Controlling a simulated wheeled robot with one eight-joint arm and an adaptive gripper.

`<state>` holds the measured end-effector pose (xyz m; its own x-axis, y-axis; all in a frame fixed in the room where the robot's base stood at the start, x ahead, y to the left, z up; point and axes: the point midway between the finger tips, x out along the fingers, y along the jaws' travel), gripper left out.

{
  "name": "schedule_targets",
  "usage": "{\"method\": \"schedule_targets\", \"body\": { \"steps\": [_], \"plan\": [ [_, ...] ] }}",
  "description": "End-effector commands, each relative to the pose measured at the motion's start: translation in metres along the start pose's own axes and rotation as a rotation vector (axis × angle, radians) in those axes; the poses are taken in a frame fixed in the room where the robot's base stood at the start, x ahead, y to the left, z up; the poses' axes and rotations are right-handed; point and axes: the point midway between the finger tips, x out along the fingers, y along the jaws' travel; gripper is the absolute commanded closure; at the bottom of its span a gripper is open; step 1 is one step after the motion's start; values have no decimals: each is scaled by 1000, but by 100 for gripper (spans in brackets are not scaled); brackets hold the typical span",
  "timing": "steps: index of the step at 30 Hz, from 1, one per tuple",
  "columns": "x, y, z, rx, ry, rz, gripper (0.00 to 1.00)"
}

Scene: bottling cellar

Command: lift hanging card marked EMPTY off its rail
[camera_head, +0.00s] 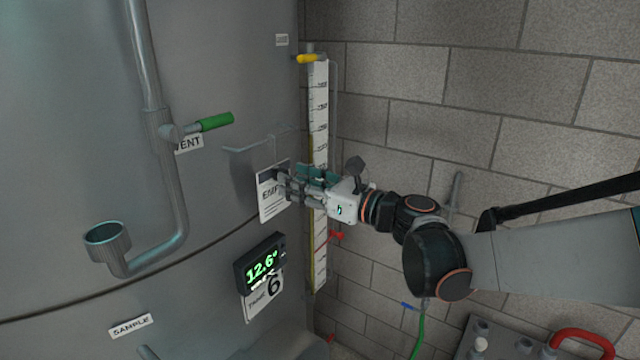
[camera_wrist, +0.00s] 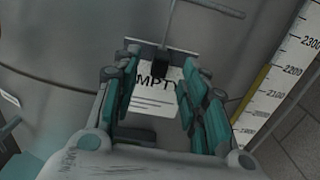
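The white card marked EMPTY (camera_head: 272,204) hangs against the grey tank wall under a thin metal rail (camera_head: 255,144). My gripper (camera_head: 284,182) is at the card's right side in the head view and covers part of its lettering. In the wrist view the card (camera_wrist: 150,108) shows between the two fingers of my gripper (camera_wrist: 160,85), with a dark clip or hook (camera_wrist: 161,66) at its top. The fingers are apart, one on each side of the card. I cannot tell whether either finger touches it.
A level gauge scale (camera_head: 319,120) stands just right of the card, with a yellow handle (camera_head: 308,59) on top. A digital display (camera_head: 261,264) and a tank number card lie below. A pipe with a green-handled valve (camera_head: 214,122) is at left. A block wall stands behind.

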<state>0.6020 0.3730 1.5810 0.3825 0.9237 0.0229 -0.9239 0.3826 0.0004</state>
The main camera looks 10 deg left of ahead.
Motion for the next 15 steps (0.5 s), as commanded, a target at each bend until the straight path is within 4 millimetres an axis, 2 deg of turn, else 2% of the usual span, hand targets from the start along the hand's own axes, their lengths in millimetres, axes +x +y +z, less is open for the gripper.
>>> {"method": "schedule_targets", "body": {
  "steps": [6,15],
  "plan": [
    [16,0,-1,0,0,2,60],
    [29,0,-1,0,0,0,60]
  ]
}}
